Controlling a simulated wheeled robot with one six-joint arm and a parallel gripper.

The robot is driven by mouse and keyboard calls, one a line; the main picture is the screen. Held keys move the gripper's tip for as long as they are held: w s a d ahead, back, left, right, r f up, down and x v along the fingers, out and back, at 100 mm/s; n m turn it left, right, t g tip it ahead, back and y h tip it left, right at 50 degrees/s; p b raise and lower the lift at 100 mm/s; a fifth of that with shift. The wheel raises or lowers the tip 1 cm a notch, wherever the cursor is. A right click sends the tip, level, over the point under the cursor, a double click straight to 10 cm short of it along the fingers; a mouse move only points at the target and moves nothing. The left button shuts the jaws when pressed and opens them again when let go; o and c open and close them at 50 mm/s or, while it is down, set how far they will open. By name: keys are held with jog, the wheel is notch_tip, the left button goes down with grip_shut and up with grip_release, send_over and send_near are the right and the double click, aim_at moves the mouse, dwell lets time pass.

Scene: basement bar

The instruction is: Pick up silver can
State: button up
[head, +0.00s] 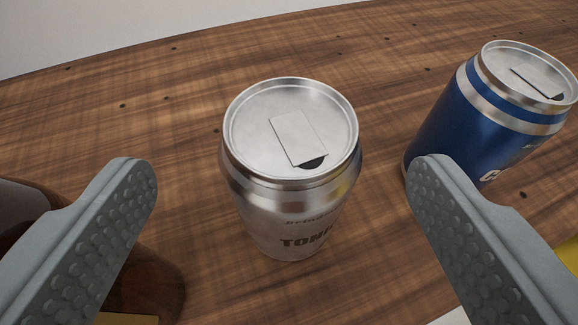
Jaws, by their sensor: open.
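The silver can (291,190) stands upright on the wooden surface in the middle of the head view. Its lid has a flat tab, and dark lettering that begins "TON" shows on its front. My gripper (284,172) is open, with one grey dimpled finger to the left of the can and the other to the right. In the picture the can appears between the fingers, with a gap on both sides. No contact shows, and the depth between fingertips and can is hard to tell.
A blue can with silver bands (472,122) stands close behind the right finger and is partly covered by it. A dark brown object (150,285) is partly hidden behind the left finger. The wooden surface (180,80) is clear behind the silver can.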

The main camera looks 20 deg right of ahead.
send_over(289, 206)
jog(key=shift+f, duration=1)
jog(key=shift+c, duration=0.4)
jog(key=c, duration=0.8)
